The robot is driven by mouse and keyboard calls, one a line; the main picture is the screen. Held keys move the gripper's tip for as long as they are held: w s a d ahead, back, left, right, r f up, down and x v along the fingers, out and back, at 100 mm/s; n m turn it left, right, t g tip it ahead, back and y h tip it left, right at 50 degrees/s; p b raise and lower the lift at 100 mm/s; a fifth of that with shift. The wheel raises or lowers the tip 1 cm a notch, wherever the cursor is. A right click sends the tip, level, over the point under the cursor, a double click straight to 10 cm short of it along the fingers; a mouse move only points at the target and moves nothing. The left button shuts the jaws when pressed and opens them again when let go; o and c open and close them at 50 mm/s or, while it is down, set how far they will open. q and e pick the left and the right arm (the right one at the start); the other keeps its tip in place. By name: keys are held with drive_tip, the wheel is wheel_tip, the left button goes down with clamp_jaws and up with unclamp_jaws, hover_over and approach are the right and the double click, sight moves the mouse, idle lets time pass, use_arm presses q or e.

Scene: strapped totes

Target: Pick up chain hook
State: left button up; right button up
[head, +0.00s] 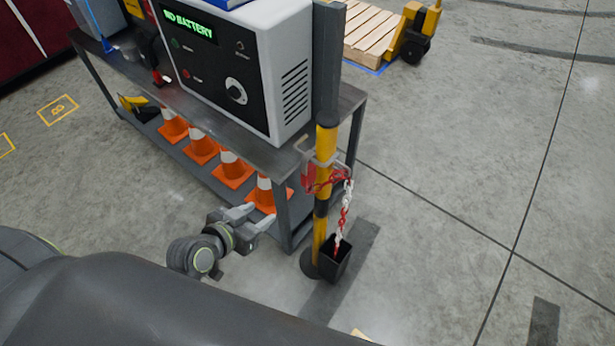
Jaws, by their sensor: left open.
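A yellow and black post (321,210) stands at the front corner of the metal table. A red and white chain (346,205) hangs beside it, and its lower end goes into a black box (338,262) at the foot of the post. A red piece (309,178), which looks like the chain hook, hangs at a grey wire bracket (318,155) on the post; its exact shape is too small to tell. My left gripper (262,215) is open and empty, left of the post and lower in the picture than the red piece. My right gripper is not in view.
The metal table (285,165) carries a white battery charger (262,70). Several orange cones (233,170) stand on its lower shelf, close behind my left gripper. A wooden pallet (375,38) and a yellow pallet truck (415,35) are at the back. The floor at right is clear.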

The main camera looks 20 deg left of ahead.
use_arm(q)
drive_tip(key=m+t+h, duration=0.1)
approach(303, 175)
drive_tip(key=a+f+v, duration=0.1)
drive_tip(key=v, duration=0.4)
drive_tip(key=r, duration=0.1)
drive_tip(key=shift+m, duration=0.3)
drive_tip(key=x, duration=0.4)
drive_tip(key=p+x, duration=0.1)
drive_tip(key=x, duration=0.6)
drive_tip(key=shift+w+d+r+p, duration=0.15)
drive_tip(key=shift+w+d+p, duration=0.15)
drive_tip(key=shift+d, duration=0.15)
drive_tip(key=shift+p+x, duration=0.4)
drive_tip(key=shift+x, duration=2.5)
drive_tip(key=shift+s+d, duration=0.15)
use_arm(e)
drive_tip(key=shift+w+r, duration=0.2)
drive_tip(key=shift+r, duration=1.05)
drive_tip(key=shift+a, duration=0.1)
use_arm(q)
clamp_jaws()
